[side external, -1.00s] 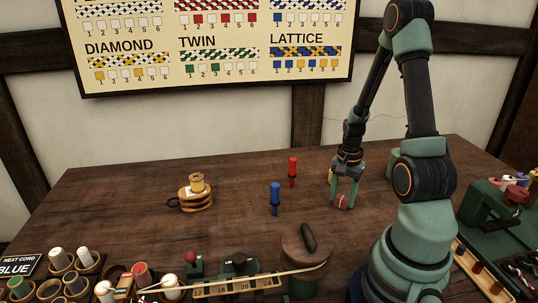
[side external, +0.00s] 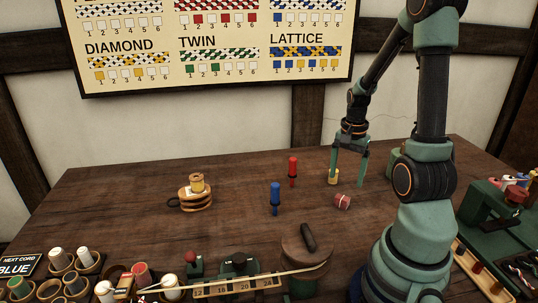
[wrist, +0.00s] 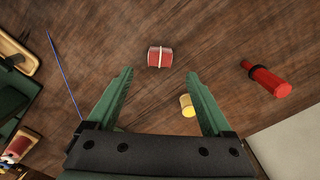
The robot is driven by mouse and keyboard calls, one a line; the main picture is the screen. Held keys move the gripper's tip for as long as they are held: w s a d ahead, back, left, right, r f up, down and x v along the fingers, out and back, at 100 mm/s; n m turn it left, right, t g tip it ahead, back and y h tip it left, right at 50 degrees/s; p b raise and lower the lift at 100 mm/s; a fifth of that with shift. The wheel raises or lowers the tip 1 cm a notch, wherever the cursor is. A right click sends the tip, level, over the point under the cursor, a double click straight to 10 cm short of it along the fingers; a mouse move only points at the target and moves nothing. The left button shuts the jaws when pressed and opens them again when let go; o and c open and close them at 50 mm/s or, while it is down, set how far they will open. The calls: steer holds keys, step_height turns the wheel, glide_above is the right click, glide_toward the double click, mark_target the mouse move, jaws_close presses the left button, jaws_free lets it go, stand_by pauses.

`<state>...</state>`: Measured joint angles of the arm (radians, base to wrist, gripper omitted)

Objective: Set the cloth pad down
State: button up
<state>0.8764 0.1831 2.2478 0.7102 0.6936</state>
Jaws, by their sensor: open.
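The cloth pad, a small red roll with a pale band around it (side external: 342,201), lies on the wooden table (side external: 130,215). It also shows in the wrist view (wrist: 160,57), ahead of the fingertips and apart from them. My gripper (side external: 349,182) is open and empty, above the table and behind the pad. In the wrist view its two green fingers (wrist: 162,78) are spread wide with nothing held between them.
A yellow spool (side external: 334,176) stands close by my fingers. A red peg (side external: 292,170) and a blue peg (side external: 275,197) stand to the left. The table's left middle is mostly clear.

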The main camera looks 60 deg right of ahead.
steer(key=w+a+r+n+t+h, duration=0.1)
steer(key=w+a+r+n, duration=0.3)
steer(key=a+r+n, duration=0.15)
steer(key=w+a+r+n+t, duration=0.2)
steer(key=w+a+r+n, duration=0.15)
steer(key=a+r, duration=0.25)
steer(key=a+r+n+t+y, duration=0.1)
steer(key=a+r+n+t, duration=0.1)
steer(key=a+r+n, duration=0.3)
steer(key=a+n, duration=0.4)
steer(key=a, duration=0.4)
steer(key=shift+a+t, duration=0.3)
